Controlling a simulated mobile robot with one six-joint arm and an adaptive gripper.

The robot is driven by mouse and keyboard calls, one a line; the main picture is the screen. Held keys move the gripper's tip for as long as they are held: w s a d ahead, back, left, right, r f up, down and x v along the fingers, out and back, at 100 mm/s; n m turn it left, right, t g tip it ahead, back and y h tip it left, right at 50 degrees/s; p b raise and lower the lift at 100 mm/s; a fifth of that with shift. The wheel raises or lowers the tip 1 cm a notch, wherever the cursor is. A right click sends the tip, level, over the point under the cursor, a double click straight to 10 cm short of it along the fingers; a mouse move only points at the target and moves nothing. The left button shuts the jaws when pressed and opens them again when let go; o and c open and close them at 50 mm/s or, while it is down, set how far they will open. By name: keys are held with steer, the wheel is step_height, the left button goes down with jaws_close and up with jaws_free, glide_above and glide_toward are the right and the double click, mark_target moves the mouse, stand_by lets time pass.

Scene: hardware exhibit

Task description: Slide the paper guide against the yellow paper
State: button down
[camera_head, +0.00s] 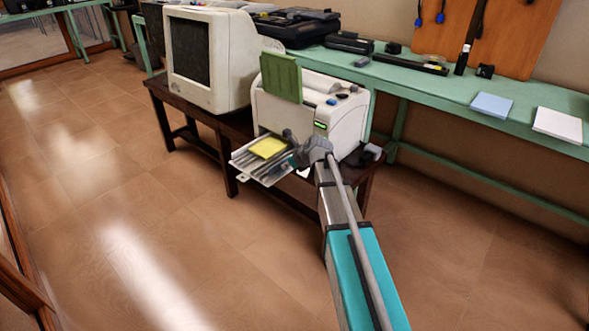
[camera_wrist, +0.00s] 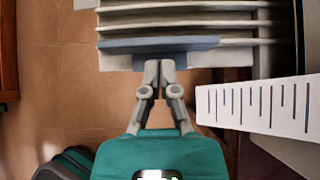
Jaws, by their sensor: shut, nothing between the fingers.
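The yellow paper (camera_head: 268,148) lies on the slatted grey tray (camera_head: 245,164) at the front of the white printer (camera_head: 343,122). It cannot be made out in the wrist view. In the wrist view the tray's pale slats (camera_wrist: 185,14) run across the top. A blue-grey bar (camera_wrist: 125,46), likely the paper guide, lies along their near edge. My gripper (camera_wrist: 159,64) is shut and empty, its tips at the bar's near side; whether they touch it is unclear. In the head view my gripper (camera_head: 294,157) is beside the tray's right side, partly hidden by my wrist.
A green sheet (camera_head: 281,77) stands on the printer. An old monitor (camera_head: 205,60) stands left on the dark table (camera_head: 160,88). Open floor lies left of the tray.

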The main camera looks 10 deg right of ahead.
steer(key=shift+w+a, duration=0.25)
steer(key=shift+w, duration=0.05)
steer(key=w+a, duration=0.1)
steer(key=w, duration=0.1)
steer(key=w+a, duration=0.1)
steer(key=w, duration=0.1)
steer(key=w+a, duration=0.1)
steer(key=a, duration=0.1)
steer(key=shift+w, duration=0.4)
steer(key=shift+s, duration=0.15)
steer(key=shift+s+d, duration=0.25)
steer(key=shift+s, duration=0.1)
steer(key=shift+s+d, duration=0.45)
steer(key=shift+s, duration=0.2)
steer(key=shift+s+d, duration=0.4)
steer(key=shift+s, duration=0.2)
steer(key=p+v, duration=0.7)
steer(key=v, duration=0.3)
